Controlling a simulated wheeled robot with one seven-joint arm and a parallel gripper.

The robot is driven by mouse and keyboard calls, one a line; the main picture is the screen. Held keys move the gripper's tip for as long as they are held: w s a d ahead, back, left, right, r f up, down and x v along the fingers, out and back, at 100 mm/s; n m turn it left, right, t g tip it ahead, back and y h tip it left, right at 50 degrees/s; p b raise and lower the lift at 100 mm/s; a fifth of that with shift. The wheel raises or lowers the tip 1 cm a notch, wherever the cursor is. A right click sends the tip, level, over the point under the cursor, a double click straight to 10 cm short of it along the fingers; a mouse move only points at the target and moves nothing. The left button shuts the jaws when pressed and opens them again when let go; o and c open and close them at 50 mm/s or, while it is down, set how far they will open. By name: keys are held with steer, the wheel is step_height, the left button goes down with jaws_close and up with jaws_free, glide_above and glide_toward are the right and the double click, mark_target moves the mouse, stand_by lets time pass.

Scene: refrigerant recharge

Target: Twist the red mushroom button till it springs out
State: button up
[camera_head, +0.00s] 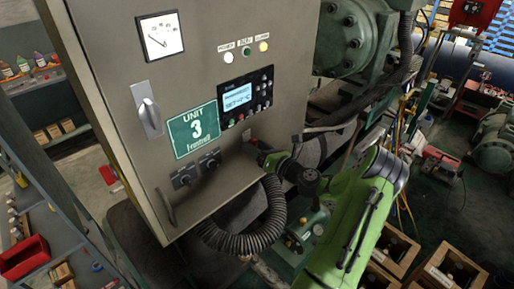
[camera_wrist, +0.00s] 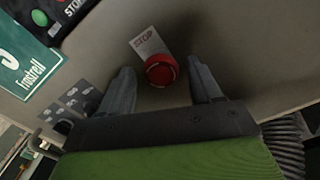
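The red mushroom button (camera_wrist: 161,70) sits on the grey cabinet face in the wrist view, under a pale label reading STOP (camera_wrist: 149,42). My gripper (camera_wrist: 162,82) is open, with one grey finger left of the button and one right of it. Both fingers look clear of the button, with a gap on each side. How far the fingertips are from the panel is hard to tell. In the head view my gripper (camera_head: 257,155) is close to the cabinet's lower right, and the button is mostly hidden there.
The grey control cabinet (camera_head: 120,60) carries a display panel (camera_head: 245,94), a green UNIT 3 sign (camera_head: 195,130), two black knobs (camera_head: 196,172) and a lever handle (camera_head: 149,117). A black corrugated hose (camera_head: 250,238) hangs below. Green machinery (camera_head: 345,38) stands behind to the right.

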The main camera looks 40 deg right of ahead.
steer(key=s, duration=0.9)
steer(key=shift+d, duration=0.15)
stand_by(0.4)
